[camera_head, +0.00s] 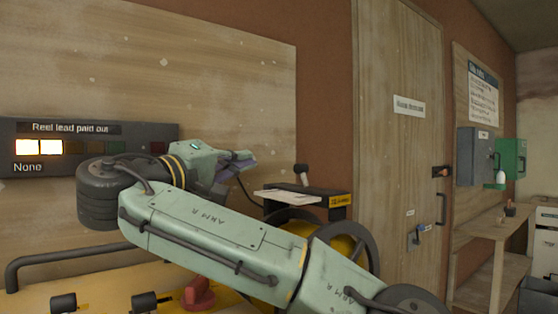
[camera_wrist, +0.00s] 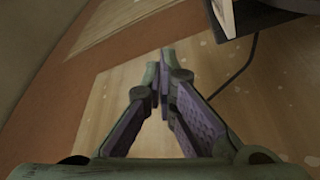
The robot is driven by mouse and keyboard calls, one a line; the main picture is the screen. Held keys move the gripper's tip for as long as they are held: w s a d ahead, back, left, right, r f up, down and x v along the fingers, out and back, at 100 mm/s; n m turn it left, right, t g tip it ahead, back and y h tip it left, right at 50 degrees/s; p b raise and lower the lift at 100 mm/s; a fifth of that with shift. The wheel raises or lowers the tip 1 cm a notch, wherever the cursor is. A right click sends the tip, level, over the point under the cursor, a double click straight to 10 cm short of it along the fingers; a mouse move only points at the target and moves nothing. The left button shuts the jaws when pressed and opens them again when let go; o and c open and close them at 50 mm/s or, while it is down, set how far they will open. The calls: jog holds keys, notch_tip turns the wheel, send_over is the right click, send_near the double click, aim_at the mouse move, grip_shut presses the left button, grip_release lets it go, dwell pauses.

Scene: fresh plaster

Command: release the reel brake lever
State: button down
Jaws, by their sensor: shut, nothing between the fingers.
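The reel (camera_head: 362,247) is yellow with dark rims and stands behind my arm, which hides much of it. Above it is a housing with a pale top plate (camera_head: 287,196) and a black-and-yellow label end (camera_head: 340,201). A short dark upright lever with a knob (camera_head: 301,173) rises at the back of this housing; I cannot tell for sure whether it is the brake lever. My gripper (camera_head: 252,161) is shut and empty, up and left of the lever and apart from it. In the wrist view the fingertips (camera_wrist: 160,62) meet over the wall board.
An indicator panel (camera_head: 90,147) reads "Reel lead paid out" and "None", with two lamps lit. A red knob (camera_head: 198,293) and black handles (camera_head: 144,302) sit on the yellow surface at front. A door (camera_head: 395,150) and a wooden bench (camera_head: 490,222) stand right. A dark cable (camera_wrist: 240,68) hangs beside the gripper.

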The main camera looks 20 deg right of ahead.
aim_at(303, 175)
jog(key=shift+s, duration=0.15)
jog(key=p+x, duration=0.1)
jog(key=x, duration=0.2)
jog(key=p+x, duration=0.2)
jog(key=x, duration=0.2)
jog(key=p+x, duration=0.2)
jog(key=x, duration=0.1)
jog(key=shift+d+r, duration=0.15)
jog(key=shift+r, duration=0.2)
jog(key=s+f, duration=0.1)
jog(key=s, duration=0.1)
jog(key=shift+s+d+f+p, duration=0.35)
jog(key=shift+d+f, duration=0.05)
jog(key=shift+s+f, duration=0.3)
jog(key=shift+w+f+b, duration=0.15)
jog(key=shift+f+b, duration=0.05)
jog(key=shift+b, duration=0.3)
